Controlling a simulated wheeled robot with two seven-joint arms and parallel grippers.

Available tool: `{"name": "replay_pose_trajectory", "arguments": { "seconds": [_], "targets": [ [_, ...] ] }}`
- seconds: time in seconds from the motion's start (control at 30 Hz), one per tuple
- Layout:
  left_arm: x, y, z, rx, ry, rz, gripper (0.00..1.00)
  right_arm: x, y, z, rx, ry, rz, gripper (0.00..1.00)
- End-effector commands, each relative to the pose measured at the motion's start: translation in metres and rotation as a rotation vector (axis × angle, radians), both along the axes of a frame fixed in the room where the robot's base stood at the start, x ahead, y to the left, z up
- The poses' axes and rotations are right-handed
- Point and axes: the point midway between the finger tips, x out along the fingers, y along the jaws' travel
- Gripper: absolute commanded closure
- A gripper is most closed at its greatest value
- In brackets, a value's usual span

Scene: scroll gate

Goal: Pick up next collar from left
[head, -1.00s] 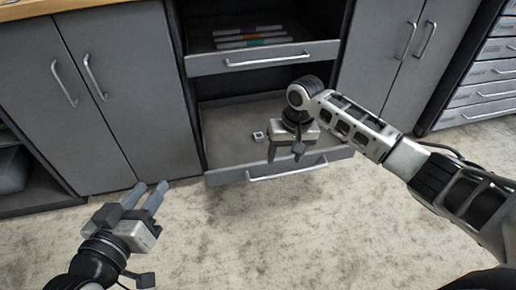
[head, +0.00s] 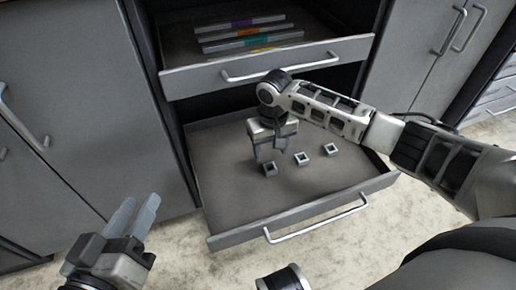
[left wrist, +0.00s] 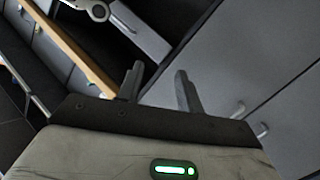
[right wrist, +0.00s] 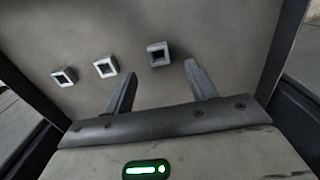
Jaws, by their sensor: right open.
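Three small grey square collars lie in a row in the lower open drawer (head: 222,205). In the head view, the left collar (head: 270,163) is right below my right gripper (head: 270,153); the middle collar (head: 301,154) and right collar (head: 330,145) lie apart to its right. In the right wrist view, one collar (right wrist: 157,45) is just beyond and between the open, empty fingers (right wrist: 161,72); the other two are to the left. I cannot tell its exact height. My left gripper (head: 139,203) is open and empty, outside the drawer at the lower left.
An upper drawer (head: 200,82) is also open above, holding several flat bars with coloured marks (head: 250,32). Its front overhangs behind my right arm. Grey cabinet doors (head: 85,80) flank the drawers. The right part of the lower drawer and the floor before it (head: 400,215) are free.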

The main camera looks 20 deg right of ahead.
Motion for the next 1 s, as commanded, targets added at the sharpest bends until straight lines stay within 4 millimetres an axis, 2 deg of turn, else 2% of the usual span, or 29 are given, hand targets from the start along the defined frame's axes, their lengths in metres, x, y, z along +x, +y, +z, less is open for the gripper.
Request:
{"name": "replay_pose_trajectory", "arguments": {
  "seconds": [0.33,0.6,0.73,0.93,0.97,1.0],
  "targets": [
    [0.004,-0.003,0.005,-0.093,-0.064,-0.009,0.64,0.002,-0.002,-0.043,0.000,0.002,0.000,0.44],
    [0.022,0.004,0.046,-0.005,-0.407,0.018,0.64,0.004,-0.004,-0.071,-0.001,0.000,-0.001,0.44],
    [0.023,0.005,0.056,0.014,-0.479,0.025,0.64,0.004,-0.004,-0.075,0.000,0.000,0.000,0.44],
    [0.023,0.005,0.058,0.016,-0.483,0.026,0.64,0.004,-0.004,-0.074,0.000,0.000,0.000,0.44],
    [0.023,0.005,0.058,0.016,-0.483,0.026,0.64,0.004,-0.004,-0.074,0.000,0.000,0.000,0.46],
    [0.023,0.005,0.058,0.016,-0.483,0.026,0.64,0.004,-0.004,-0.074,0.000,0.000,0.000,0.58]
  ]
}}
